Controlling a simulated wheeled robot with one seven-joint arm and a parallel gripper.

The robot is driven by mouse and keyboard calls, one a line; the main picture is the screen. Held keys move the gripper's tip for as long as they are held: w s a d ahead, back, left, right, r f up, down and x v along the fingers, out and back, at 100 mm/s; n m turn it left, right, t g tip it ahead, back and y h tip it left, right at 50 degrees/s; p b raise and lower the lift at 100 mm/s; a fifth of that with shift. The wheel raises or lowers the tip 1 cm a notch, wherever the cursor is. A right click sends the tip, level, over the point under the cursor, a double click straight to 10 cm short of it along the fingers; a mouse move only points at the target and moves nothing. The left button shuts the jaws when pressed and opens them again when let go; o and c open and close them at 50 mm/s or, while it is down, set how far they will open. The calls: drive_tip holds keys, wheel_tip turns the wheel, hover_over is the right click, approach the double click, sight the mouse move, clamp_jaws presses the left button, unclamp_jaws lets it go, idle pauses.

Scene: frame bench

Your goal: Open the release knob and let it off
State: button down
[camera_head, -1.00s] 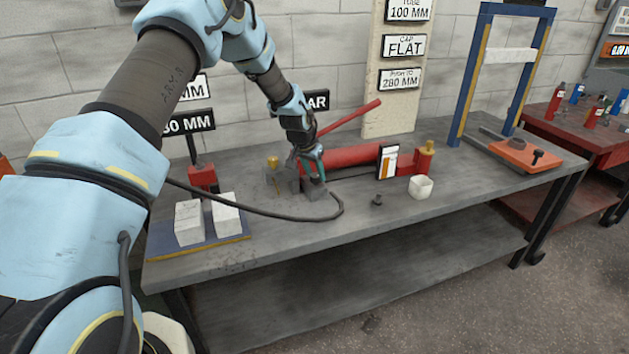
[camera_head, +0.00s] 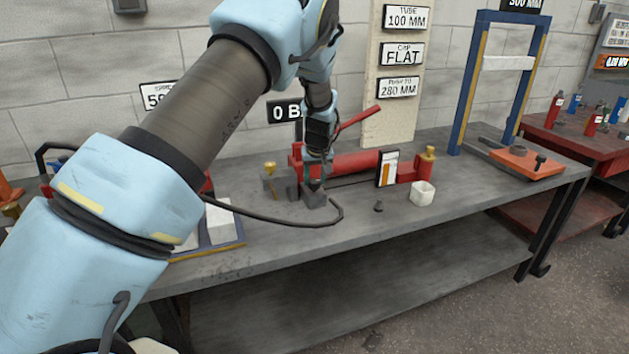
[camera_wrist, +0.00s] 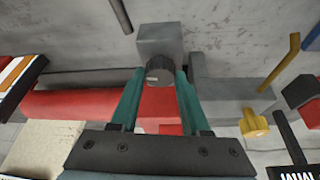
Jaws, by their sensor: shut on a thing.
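The release knob (camera_wrist: 160,69) is a dark, ridged round knob at the front of a grey block (camera_wrist: 160,40) in the wrist view. My gripper (camera_wrist: 161,80) has its two green fingers on either side of the knob and is shut on it. In the head view my gripper (camera_head: 315,183) points down at the grey block (camera_head: 314,197) at the near left end of the red pump (camera_head: 350,163). The knob itself is hard to make out there. The pump's red lever (camera_head: 358,118) slants up to the right.
A black hose (camera_head: 275,217) loops over the bench in front of the block. A brass knob (camera_head: 270,167) stands close by on the left. A white cup (camera_head: 421,193), a small dark part (camera_head: 378,206) and a gauge card (camera_head: 387,169) are to the right.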

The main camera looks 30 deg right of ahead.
idle(0.3)
drive_tip(key=shift+c, duration=1.9)
unclamp_jaws()
drive_tip(key=b+v, duration=0.2)
drive_tip(key=v, duration=0.8)
drive_tip(key=shift+r, duration=0.35)
drive_tip(key=shift+s+d, duration=0.1)
drive_tip(key=shift+s, duration=0.05)
